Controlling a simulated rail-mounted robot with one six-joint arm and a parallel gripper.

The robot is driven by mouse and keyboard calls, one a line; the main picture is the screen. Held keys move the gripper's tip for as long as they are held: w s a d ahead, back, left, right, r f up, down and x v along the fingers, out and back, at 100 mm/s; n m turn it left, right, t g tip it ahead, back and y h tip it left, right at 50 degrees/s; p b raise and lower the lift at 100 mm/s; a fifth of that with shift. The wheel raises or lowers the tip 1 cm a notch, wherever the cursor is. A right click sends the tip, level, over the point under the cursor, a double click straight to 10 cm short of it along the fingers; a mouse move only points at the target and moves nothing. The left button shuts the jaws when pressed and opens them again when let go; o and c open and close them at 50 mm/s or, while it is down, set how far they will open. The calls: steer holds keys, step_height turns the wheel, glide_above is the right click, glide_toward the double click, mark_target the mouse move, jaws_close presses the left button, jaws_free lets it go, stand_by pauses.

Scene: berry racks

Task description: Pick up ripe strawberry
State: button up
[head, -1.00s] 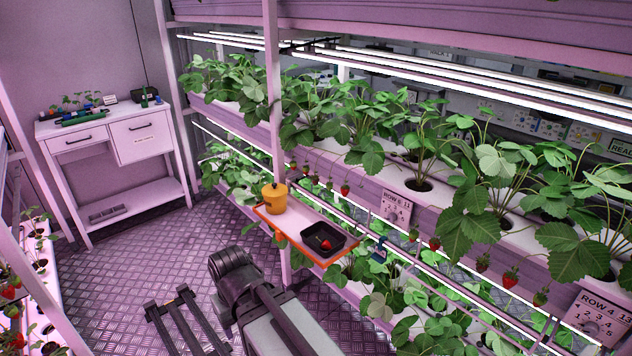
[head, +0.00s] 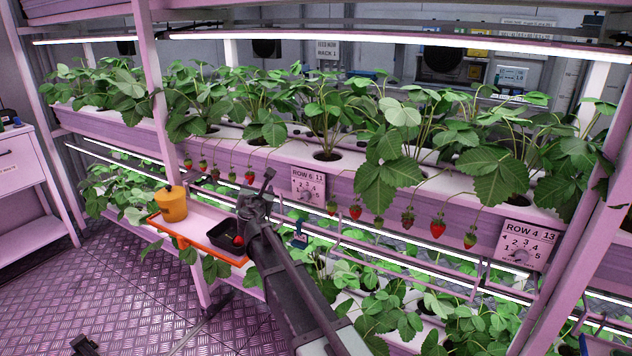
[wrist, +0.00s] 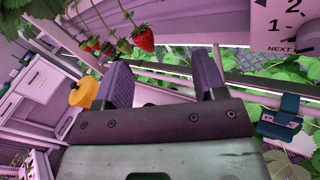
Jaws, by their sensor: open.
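A red strawberry (head: 250,177) hangs below the upper trough, left of the row 6 sign; it shows close up in the wrist view (wrist: 143,39), ahead of and above my fingers. My gripper (wrist: 165,78) is open, with nothing between its two fingers. In the head view my gripper (head: 262,185) is raised just right of that berry, apart from it. Paler and partly red berries (wrist: 107,48) hang beside it to the left. More red strawberries (head: 437,228) hang further right, near the row 4 sign. A red berry (head: 239,241) lies in the black tray (head: 219,234).
An orange-rimmed shelf (head: 185,240) below the trough carries the black tray and a yellow pot (head: 172,204). Rack posts (head: 165,100) and rails (head: 400,259) stand close by. A blue clip-like item (wrist: 281,117) is at right in the wrist view.

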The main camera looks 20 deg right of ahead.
mark_target(249, 173)
steer(key=w+n, duration=0.2)
steer(key=w, duration=0.1)
steer(key=w+n+y, duration=0.1)
steer(key=w+n, duration=0.1)
steer(key=w, duration=0.2)
steer(key=w+n+t+y, duration=0.1)
steer(key=w, duration=0.3)
steer(key=shift+w+r+n, duration=0.2)
steer(key=shift+r+n, duration=0.2)
steer(key=shift+s, duration=0.1)
steer(key=c, duration=0.7)
